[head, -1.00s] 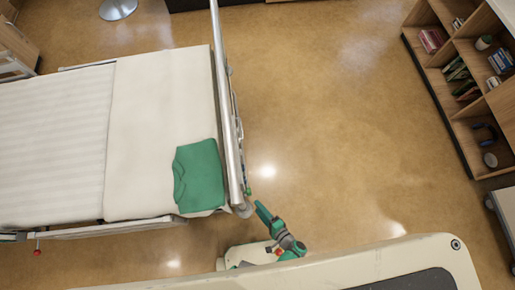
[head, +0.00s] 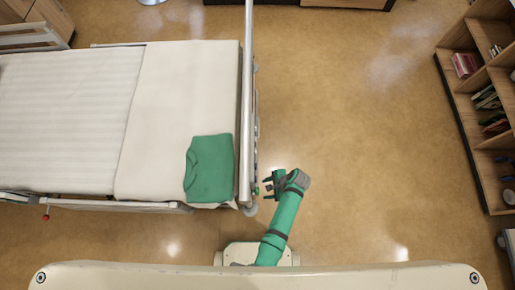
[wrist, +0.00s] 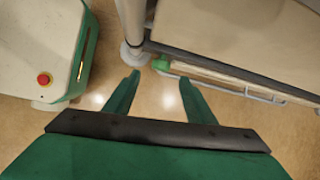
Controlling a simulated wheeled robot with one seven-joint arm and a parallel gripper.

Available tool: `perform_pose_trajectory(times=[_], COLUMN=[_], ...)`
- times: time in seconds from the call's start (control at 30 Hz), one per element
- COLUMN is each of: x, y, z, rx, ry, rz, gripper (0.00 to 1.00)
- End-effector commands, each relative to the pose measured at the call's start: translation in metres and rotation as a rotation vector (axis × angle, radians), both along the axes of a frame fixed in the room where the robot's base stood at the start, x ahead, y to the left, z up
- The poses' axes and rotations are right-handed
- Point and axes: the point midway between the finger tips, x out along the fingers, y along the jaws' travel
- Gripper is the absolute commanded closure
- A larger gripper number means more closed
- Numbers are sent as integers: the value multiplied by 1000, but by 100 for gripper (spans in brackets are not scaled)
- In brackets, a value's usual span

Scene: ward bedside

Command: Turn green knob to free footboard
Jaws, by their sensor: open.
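The green knob (head: 256,191) is small and sits at the near lower corner of the bed's foot end, beside the footboard (head: 246,100). The footboard is a pale upright edge along the right end of the bed. In the wrist view the green knob (wrist: 161,64) shows just beyond my fingertips, near centre. My gripper (head: 266,187) is open and empty, just right of the knob, its fingers pointing left toward it. In the wrist view my gripper (wrist: 159,79) has its two green fingers apart, with floor visible between them. I cannot tell whether a finger touches the knob.
A folded green cloth (head: 209,168) lies on the bed (head: 165,120) near the footboard. A red knob (head: 45,217) is by the bed's near side, at left. A wooden shelf (head: 490,190) stands at the right. The floor (head: 350,130) between bed and shelf is clear.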

Motion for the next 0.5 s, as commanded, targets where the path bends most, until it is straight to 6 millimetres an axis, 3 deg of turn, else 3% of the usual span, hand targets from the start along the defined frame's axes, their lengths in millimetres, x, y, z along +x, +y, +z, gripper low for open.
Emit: perform_pose_trajectory(times=[0.23, 0.5], x=[4, 6], y=[0, 19], z=[-6, -48], rx=[-30, -27], ry=[18, 19], rz=[-22, -21], gripper=[50, 50])
